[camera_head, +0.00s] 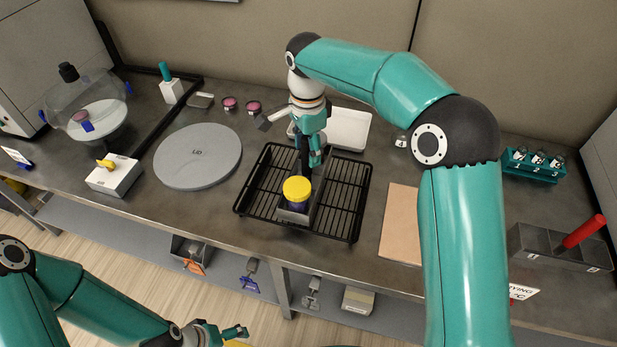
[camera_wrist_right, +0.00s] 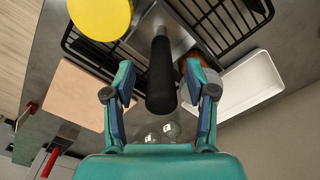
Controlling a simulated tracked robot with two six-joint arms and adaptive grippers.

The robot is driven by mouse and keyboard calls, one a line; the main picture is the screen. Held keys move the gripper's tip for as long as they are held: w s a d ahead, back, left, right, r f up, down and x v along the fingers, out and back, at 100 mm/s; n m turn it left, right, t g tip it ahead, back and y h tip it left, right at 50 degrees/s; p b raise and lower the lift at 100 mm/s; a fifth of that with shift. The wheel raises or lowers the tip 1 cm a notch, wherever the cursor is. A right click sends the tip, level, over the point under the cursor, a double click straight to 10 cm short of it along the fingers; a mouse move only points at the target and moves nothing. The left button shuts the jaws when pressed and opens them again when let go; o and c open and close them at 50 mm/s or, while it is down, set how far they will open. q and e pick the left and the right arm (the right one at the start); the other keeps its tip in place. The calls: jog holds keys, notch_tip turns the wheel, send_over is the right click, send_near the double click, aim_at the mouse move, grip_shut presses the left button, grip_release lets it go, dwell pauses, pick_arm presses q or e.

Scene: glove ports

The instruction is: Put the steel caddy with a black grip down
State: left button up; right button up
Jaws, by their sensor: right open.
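The steel caddy (camera_head: 318,196) with a black upright grip (camera_head: 306,158) rests on a black wire rack (camera_head: 349,210) on the bench. A yellow-lidded jar (camera_head: 297,189) sits in the caddy's near end. In the right wrist view the black grip (camera_wrist_right: 161,78) stands between the fingers of my right gripper (camera_wrist_right: 160,80). The fingers are open, with a gap on each side of the grip. In the head view this gripper (camera_head: 312,150) comes down at the caddy's far end and hides part of it. My left gripper (camera_head: 232,335) is low at the bottom edge, away from the caddy.
A white tray (camera_head: 350,129) lies behind the rack. A round grey lid (camera_head: 198,157) is left of it, and a tan board (camera_head: 400,222) is right. A grey holder with a red-handled tool (camera_head: 583,231) and a teal rack (camera_head: 533,166) stand farther right.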

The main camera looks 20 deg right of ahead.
aim_at(307, 159)
jog(key=shift+f, duration=1.85)
grip_shut()
jog(key=shift+r, duration=0.1)
